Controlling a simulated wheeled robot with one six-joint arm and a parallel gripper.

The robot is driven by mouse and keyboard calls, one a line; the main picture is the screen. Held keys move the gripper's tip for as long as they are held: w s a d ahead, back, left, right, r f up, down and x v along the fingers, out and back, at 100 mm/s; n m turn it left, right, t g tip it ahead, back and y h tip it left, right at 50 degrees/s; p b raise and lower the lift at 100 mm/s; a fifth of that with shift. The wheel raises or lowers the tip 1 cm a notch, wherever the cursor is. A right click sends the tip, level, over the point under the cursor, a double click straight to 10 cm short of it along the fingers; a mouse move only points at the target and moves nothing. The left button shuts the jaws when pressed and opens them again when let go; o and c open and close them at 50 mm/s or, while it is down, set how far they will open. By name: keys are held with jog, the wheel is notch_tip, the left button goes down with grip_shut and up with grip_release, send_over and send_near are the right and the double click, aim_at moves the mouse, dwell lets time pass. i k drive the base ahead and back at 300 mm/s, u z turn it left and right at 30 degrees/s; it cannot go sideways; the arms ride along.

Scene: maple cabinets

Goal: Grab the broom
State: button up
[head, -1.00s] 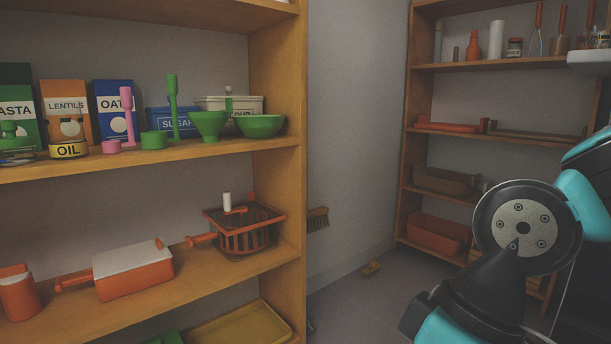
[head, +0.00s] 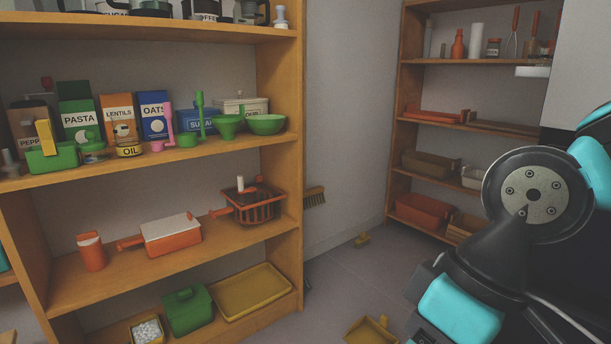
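My arm fills the lower right of the head view, well apart from both. My gripper's fingers do not show.
The left wooden shelf unit (head: 277,175) holds boxes, green bowls, an orange basket (head: 258,206) and yellow and green trays. A second shelf unit (head: 397,122) stands at the back right. A yellow dustpan-like object (head: 370,331) lies on the floor (head: 340,285), which is otherwise mostly clear.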

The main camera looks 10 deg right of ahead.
aim_at(311, 197)
jog(key=z, duration=0.55)
jog(key=i, duration=0.45)
jog(key=z, duration=0.55)
jog(key=i, duration=0.75)
jog(key=u, duration=0.75)
jog(key=i, duration=0.65)
jog(key=u, duration=0.75)
